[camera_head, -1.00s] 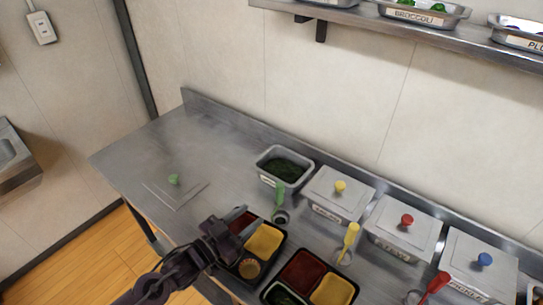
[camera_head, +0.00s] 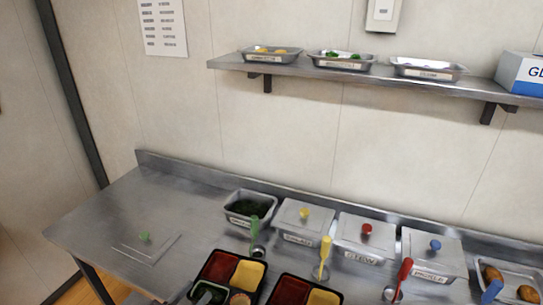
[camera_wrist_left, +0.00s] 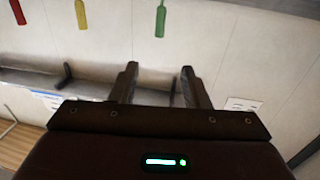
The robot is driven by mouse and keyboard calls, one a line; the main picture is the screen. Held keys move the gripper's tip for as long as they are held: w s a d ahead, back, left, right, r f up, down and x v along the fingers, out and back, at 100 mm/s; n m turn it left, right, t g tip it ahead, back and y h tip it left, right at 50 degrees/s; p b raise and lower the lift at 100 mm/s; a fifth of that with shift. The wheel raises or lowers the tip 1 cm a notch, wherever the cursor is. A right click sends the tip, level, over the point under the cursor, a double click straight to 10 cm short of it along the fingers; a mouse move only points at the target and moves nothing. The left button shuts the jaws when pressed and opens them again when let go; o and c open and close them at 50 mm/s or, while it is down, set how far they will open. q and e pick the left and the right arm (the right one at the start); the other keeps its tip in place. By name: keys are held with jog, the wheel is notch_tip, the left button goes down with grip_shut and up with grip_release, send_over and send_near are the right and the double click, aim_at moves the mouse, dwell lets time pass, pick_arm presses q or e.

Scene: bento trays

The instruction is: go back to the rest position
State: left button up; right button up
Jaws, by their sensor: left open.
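My left gripper (camera_wrist_left: 158,88) shows in the left wrist view with its two dark fingers apart and nothing between them. Beyond the fingers are the pale wall and a grey metal shelf or ledge (camera_wrist_left: 88,88). In the head view I cannot clearly make out the left gripper. My right gripper is in neither view. Two black bento trays, the left one (camera_head: 267,288) and the right one (camera_head: 342,297), sit at the counter's front with red and yellow fillings, partly cut off by the picture's bottom edge.
The steel counter (camera_head: 95,225) carries an open container (camera_head: 232,216) of dark green food, several lidded containers and coloured-handled scoops. A wall shelf (camera_head: 310,73) holds trays and a box (camera_head: 522,74).

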pick_arm(q)
jog(key=s+a+f+n+g+y, duration=0.1)
jog(key=a+f+y, duration=0.25)
jog(key=f, duration=0.55)
jog(key=s+a+f+n+g+y, duration=0.15)
jog(key=a+f, duration=0.25)
jog(key=f, duration=0.5)
jog(key=s+a+f+n+g+y, duration=0.15)
jog(key=s+f, duration=0.25)
jog(key=f, duration=0.4)
jog(key=s+a+f+g+y, duration=0.1)
jog(key=s+f+g, duration=0.1)
jog(key=s+f, duration=0.45)
jog(key=s+d+f+g, duration=0.2)
jog(key=s+f+g, duration=0.2)
jog(key=s+f, duration=0.4)
jog(key=s+d+f+g+y+b, duration=0.1)
jog(key=s+f+g, duration=0.3)
jog(key=s+f, duration=0.5)
jog(key=s+d, duration=0.1)
jog(key=s, duration=0.7)
jog(key=shift+d+f+g, duration=0.15)
jog(key=shift+d+g, duration=0.15)
jog(key=shift+d, duration=0.1)
jog(key=shift+y, duration=0.25)
jog(key=shift+c, duration=0.2)
jog(key=shift+w, duration=0.1)
jog(key=shift+c, duration=0.4)
jog(key=shift+m, duration=0.3)
